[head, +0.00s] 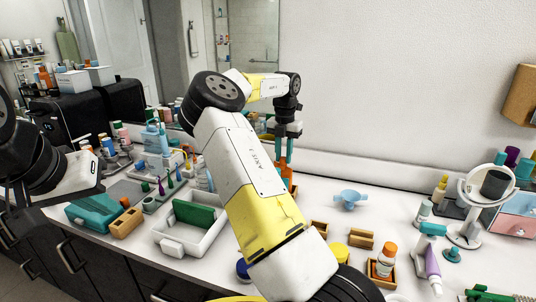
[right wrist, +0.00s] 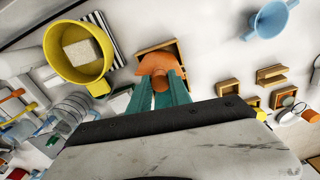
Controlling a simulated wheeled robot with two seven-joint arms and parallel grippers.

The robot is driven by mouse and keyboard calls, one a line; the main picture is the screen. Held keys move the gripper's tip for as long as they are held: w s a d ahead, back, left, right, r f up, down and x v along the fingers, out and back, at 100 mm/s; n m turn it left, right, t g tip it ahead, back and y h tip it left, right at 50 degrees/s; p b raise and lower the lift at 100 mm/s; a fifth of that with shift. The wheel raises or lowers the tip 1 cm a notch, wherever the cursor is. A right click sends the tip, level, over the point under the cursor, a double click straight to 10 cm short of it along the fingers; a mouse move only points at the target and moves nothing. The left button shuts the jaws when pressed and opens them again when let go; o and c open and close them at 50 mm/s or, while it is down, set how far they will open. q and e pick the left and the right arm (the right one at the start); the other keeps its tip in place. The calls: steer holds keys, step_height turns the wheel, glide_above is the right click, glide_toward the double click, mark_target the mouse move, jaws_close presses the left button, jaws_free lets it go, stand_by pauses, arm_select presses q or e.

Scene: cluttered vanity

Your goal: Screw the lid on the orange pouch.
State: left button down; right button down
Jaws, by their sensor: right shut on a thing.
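The orange pouch (right wrist: 156,62) shows beyond my fingertips in the right wrist view, at a wooden holder (right wrist: 182,60). In the head view, orange of the pouch (head: 287,172) shows just below my right gripper (head: 283,160). My right gripper (right wrist: 160,92) points down with its teal fingers shut on a small, darker orange piece, which looks like the lid (right wrist: 160,82). The lid is over or against the top of the pouch; whether its thread is engaged I cannot tell. My left arm is at the left edge of the head view; its fingers do not show.
A yellow mug (right wrist: 78,80) stands close to the pouch. A blue two-handled cup (head: 349,198) stands to the right in the head view. A white tray (head: 172,246), small wooden boxes, bottles and a round mirror (head: 487,184) crowd the counter. My right arm hides the middle.

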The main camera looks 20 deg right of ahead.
steer(key=c, duration=1.1)
jaws_free()
step_height(320, 180, up, 8)
steer(key=shift+f, duration=0.1)
steer(key=s+n+t+y, duration=0.1)
steer(key=s+n+y, duration=0.3)
steer(key=s+n, duration=0.65)
steer(key=s+a+r+n+t, duration=0.1)
steer(key=s+a+n, duration=0.4)
steer(key=n, duration=0.6)
steer(key=s+a+r+n+t+h, duration=0.1)
steer(key=s+a+r+n+t, duration=0.1)
steer(key=s+a+n, duration=0.4)
steer(key=s+a+r+n+t, duration=0.2)
steer(key=s+a+n, duration=0.4)
steer(key=n, duration=1.1)
steer(key=shift+s+a+r+n+h, duration=0.1)
steer(key=shift+s+r+h, duration=0.1)
steer(key=shift+s, duration=0.6)
steer(key=shift+s+d+r+n+h, duration=0.1)
steer(key=shift+s+r+n, duration=0.1)
steer(key=shift+s, duration=0.55)
steer(key=shift+s+a+r+n+h, duration=0.1)
steer(key=shift+s+r, duration=0.1)
steer(key=shift+s, duration=0.6)
